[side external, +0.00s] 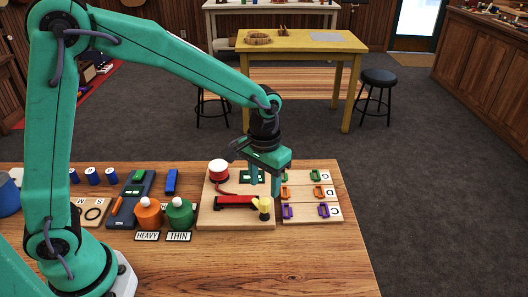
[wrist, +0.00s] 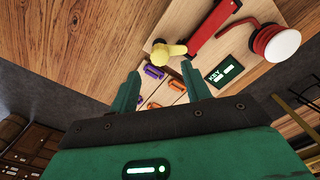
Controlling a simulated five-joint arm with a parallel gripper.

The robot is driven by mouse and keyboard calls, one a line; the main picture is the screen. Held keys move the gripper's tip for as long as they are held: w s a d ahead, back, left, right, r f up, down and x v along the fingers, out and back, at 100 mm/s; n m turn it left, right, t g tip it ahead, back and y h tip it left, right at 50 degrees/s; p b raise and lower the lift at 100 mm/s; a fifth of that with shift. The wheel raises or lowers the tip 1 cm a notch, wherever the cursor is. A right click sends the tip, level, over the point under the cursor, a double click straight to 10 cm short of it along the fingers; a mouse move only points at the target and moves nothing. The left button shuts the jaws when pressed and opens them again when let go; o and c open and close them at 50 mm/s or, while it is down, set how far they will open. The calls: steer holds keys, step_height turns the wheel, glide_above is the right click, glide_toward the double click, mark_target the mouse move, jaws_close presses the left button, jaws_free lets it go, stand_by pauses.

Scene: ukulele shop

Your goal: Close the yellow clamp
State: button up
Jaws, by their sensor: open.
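The yellow clamp (side external: 264,205) has a rounded head and stands at the right end of a red bar (side external: 237,201) on a light wooden board (side external: 210,219). In the wrist view the yellow clamp (wrist: 160,53) sits just beyond and between my fingertips, with the red bar (wrist: 214,30) beside it. I cannot tell whether the clamp is open or closed. My gripper (side external: 265,189) points down over the board, behind and above the clamp in the side view. Its fingers are apart and nothing is between them; they also show in the wrist view (wrist: 160,72).
A red dial-like part with a white top (side external: 218,166) and a red cable stands at the board's back left. A panel with coloured clips (side external: 325,193) lies to the right. Orange (side external: 149,213) and green (side external: 180,213) bottles stand left.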

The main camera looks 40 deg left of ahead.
mark_target(261, 201)
steer(key=shift+r, duration=1.15)
steer(key=shift+s+a+r, duration=0.25)
steer(key=shift+a+r, duration=0.05)
steer(key=shift+r, duration=0.15)
steer(key=s+a+r+t, duration=0.2)
steer(key=s+a+r, duration=0.3)
steer(key=s, duration=0.3)
steer(key=s+a+r+t, duration=0.3)
steer(key=s+a, duration=0.3)
steer(key=s, duration=0.3)
steer(key=shift+s+r+m+t, duration=0.15)
steer(key=shift+r+m+t, duration=0.15)
steer(key=shift+r, duration=0.6)
